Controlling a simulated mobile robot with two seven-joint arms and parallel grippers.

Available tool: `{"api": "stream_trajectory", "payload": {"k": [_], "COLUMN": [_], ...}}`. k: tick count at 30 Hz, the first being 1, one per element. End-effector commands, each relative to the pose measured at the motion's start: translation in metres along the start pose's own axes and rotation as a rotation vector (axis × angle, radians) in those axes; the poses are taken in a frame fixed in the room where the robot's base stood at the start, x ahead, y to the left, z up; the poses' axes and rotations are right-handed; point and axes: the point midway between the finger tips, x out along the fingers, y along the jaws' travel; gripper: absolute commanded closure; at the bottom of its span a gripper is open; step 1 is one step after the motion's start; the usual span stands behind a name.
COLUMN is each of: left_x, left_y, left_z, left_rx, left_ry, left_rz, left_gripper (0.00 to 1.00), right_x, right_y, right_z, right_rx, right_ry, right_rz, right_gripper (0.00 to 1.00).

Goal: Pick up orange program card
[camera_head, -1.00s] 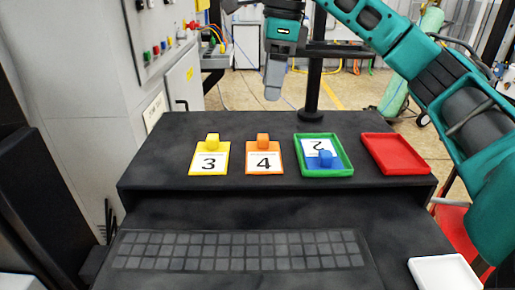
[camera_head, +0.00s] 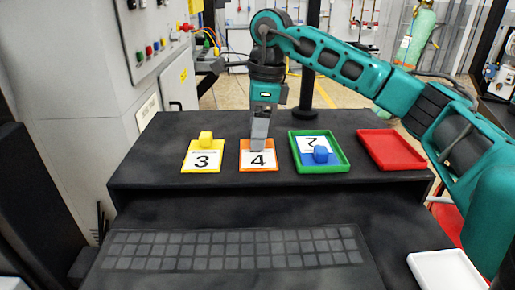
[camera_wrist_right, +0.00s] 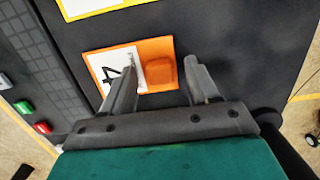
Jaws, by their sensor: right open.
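The orange program card (camera_head: 258,165), marked 4, lies flat on the black desk's raised shelf. In the head view my right gripper (camera_head: 259,147) is directly over its far part and hides its orange knob. In the right wrist view the orange card (camera_wrist_right: 135,68) shows its knob (camera_wrist_right: 162,71) between the spread fingers of my right gripper (camera_wrist_right: 158,77). The fingers are open and one overlaps the card's edge in view. I cannot tell how high they are above the card. My left gripper is in neither view.
A yellow card (camera_head: 203,160) marked 3 lies to the left. A green tray (camera_head: 343,165) holding a blue card (camera_head: 320,154) is close on the right. Beyond it is an empty red tray (camera_head: 391,150). A keyboard (camera_head: 235,249) and white tray (camera_head: 447,272) are nearer.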

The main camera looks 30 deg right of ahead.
Motion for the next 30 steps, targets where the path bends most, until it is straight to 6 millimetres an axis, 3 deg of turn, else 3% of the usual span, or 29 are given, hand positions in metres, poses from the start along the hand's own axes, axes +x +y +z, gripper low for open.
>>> {"api": "stream_trajectory", "payload": {"k": [3,21,30], "left_x": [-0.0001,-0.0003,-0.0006], "left_y": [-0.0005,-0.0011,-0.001], "left_z": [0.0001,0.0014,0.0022], "left_rx": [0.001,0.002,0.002], "left_ry": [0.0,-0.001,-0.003], "left_rz": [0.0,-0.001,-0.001], "left_gripper": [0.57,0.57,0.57], "right_x": [-0.0004,-0.0008,-0.0029], "right_y": [-0.0001,-0.0001,-0.0002], "right_z": [-0.0001,0.0,0.0004], "right_rx": [0.0,0.0,0.0], "right_ry": [0.0,0.0,0.0], "right_rz": [0.0,0.0,-0.001], "right_gripper": [0.42,1.0,1.0]}}
